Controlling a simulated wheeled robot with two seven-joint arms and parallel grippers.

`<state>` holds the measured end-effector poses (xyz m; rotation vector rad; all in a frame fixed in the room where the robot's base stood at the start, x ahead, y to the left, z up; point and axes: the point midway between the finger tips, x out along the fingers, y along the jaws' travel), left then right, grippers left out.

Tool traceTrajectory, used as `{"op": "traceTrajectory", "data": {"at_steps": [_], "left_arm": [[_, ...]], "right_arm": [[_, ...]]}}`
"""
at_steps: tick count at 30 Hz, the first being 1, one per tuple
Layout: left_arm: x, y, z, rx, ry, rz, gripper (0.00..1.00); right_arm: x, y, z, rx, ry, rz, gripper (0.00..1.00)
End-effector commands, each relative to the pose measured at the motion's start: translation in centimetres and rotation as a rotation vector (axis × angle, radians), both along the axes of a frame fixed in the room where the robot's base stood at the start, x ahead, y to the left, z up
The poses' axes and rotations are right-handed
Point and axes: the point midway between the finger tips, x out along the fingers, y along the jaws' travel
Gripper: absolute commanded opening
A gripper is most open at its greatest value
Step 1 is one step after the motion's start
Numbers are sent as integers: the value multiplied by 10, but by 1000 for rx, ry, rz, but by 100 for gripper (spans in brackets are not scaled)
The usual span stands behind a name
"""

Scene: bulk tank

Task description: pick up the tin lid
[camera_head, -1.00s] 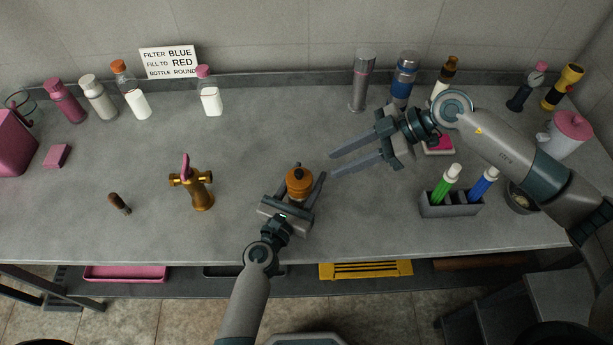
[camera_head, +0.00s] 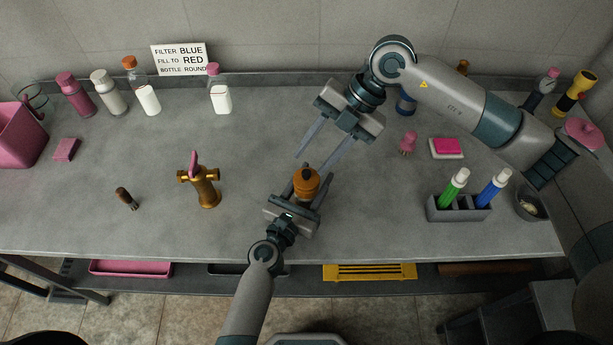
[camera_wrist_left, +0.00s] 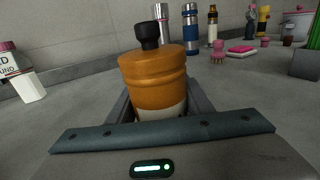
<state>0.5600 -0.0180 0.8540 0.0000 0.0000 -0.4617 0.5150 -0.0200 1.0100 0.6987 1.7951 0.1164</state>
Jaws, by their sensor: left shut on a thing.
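A brass tap fitting (camera_head: 205,188) and a small brown-handled piece (camera_head: 127,199) stand to the left. A grey holder (camera_head: 458,211) with green and blue markers stands to the right. Bottles line the back. The bench between is mostly clear.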

Motion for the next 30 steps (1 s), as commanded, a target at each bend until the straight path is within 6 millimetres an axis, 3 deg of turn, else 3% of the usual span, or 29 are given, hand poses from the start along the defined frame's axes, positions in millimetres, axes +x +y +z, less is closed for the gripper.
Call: {"op": "traceTrajectory", "data": {"at_steps": [6,15,21,30], "left_arm": [[0,0,0,0,0,1,19],[0,0,0,0,0,1,19],[0,0,0,0,0,1,19],[0,0,0,0,0,0,19]], "right_arm": [[3,19,23,-126,-238,447,38],[11,27,53,-306,-436,964,38],[14,27,62,-366,-473,1112,38],[14,26,63,-373,-477,1132,38]]}}
